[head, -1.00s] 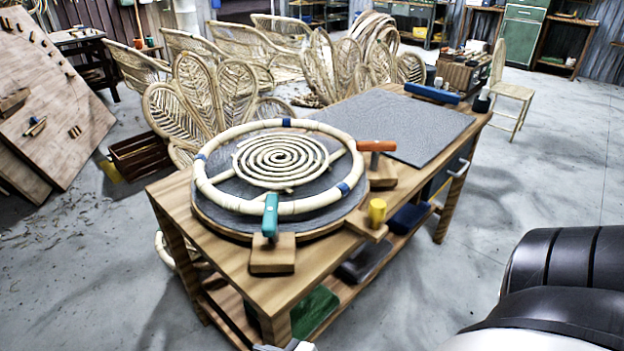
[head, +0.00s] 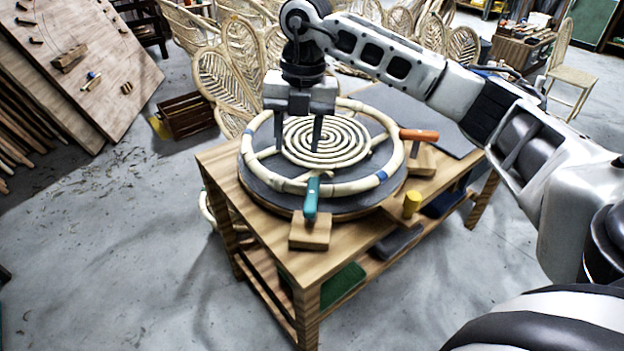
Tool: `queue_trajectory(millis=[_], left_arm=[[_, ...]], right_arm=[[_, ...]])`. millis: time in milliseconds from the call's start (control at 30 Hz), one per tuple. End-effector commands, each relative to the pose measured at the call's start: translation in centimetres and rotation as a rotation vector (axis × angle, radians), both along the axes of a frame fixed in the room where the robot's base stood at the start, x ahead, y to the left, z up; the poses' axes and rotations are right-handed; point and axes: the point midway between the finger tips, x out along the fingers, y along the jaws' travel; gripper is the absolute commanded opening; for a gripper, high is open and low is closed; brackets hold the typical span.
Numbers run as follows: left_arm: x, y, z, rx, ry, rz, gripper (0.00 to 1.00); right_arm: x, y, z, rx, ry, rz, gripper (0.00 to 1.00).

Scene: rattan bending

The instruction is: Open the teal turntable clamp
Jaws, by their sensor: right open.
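The teal turntable clamp (head: 312,198) stands on a small wooden block at the turntable's near edge. Its handle reaches over the rim of the rattan ring (head: 361,186). The ring lies on the dark round turntable (head: 262,188), with a rattan spiral (head: 326,141) inside it. An orange clamp (head: 419,135) stands at the turntable's right side. My right gripper (head: 298,148) is open and empty, fingers pointing down over the left part of the spiral, beyond the teal clamp and apart from it. My left gripper is out of view.
A yellow knob (head: 411,204) stands on a wooden piece at the bench's front right. The wooden bench (head: 268,246) has a lower shelf. Rattan chair backs (head: 222,84) stand behind it. A wooden crate (head: 190,115) sits on the floor at left.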

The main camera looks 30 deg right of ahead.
Motion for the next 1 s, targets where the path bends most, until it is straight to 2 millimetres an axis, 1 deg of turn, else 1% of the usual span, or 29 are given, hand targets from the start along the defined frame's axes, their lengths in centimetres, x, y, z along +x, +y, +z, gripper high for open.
queue_trajectory(millis=[33, 100, 167, 267, 367, 700, 800, 900, 1000], left_arm=[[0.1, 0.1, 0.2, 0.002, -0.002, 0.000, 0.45], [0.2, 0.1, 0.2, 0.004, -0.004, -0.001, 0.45], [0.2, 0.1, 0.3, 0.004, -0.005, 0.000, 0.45], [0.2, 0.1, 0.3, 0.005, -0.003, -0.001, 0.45], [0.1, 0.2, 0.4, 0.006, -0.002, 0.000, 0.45], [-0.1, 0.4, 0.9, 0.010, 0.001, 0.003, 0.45], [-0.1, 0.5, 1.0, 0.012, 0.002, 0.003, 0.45], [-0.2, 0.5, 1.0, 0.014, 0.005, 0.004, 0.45], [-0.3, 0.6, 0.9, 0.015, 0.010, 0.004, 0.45]], right_arm=[[0.2, -1.5, 1.1, -0.054, -0.003, -0.041, 0.45], [0.2, -2.8, 1.7, -0.098, -0.003, -0.077, 0.45], [0.2, -3.2, 1.6, -0.116, 0.001, -0.092, 0.45], [0.2, -3.3, 0.6, -0.120, 0.003, -0.094, 0.45], [0.1, -3.3, -1.1, -0.119, 0.004, -0.091, 0.45], [0.1, -3.2, -8.6, -0.115, 0.005, -0.088, 0.45], [0.1, -3.2, -10.5, -0.115, 0.003, -0.088, 0.45], [0.1, -3.1, -12.0, -0.115, 0.002, -0.088, 0.45], [0.2, -3.1, -13.0, -0.114, 0.000, -0.088, 0.45]])
